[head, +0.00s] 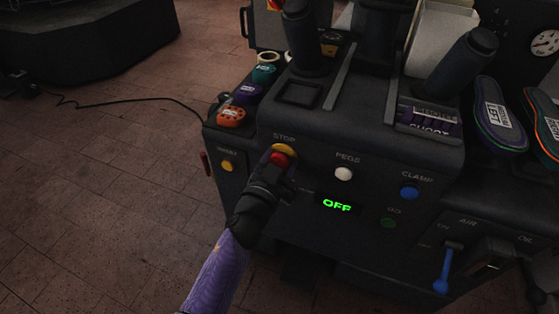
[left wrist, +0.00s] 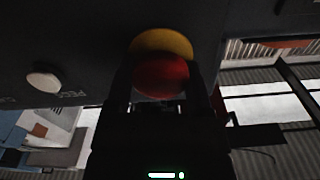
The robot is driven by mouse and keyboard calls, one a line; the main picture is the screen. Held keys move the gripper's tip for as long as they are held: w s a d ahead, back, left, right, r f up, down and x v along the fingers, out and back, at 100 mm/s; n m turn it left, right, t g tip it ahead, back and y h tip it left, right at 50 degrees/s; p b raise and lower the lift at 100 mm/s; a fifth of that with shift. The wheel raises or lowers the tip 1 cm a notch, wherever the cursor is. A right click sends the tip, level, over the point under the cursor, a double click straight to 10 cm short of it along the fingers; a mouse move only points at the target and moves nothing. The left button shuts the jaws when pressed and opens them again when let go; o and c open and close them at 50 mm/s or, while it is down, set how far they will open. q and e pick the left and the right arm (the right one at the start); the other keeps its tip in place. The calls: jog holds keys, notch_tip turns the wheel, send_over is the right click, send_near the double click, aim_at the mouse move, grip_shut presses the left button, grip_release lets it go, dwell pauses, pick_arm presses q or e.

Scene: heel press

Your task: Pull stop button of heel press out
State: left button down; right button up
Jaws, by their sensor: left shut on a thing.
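The heel press (head: 395,130) is a dark machine with labelled buttons on its front panel. Its stop button has a red cap (head: 279,158) on a yellow surround (head: 285,149), below the STOP label. My left gripper (head: 276,170) reaches in from the lower left and is shut on the red button. In the left wrist view the red cap (left wrist: 161,75) sits between the dark fingers, with the yellow surround (left wrist: 160,42) behind it. The display (head: 337,206) reads OFF in green. My right gripper is not in view.
A white PEGS button (head: 344,174), a blue CLAMP button (head: 409,193) and a green GO button (head: 388,222) lie right of the stop button. A blue AIR lever (head: 446,268) is lower right. Insoles (head: 499,115) lie at the right. Open floor (head: 95,190) lies left.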

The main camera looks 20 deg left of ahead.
pick_arm(q)
jog(key=shift+s+r+p, duration=0.1)
jog(key=shift+s+p, duration=0.25)
jog(key=shift+s, duration=0.2)
grip_release()
jog(key=s+p, duration=0.2)
jog(key=s, duration=0.8)
jog(key=shift+a+p, duration=0.2)
jog(key=shift+p, duration=0.15)
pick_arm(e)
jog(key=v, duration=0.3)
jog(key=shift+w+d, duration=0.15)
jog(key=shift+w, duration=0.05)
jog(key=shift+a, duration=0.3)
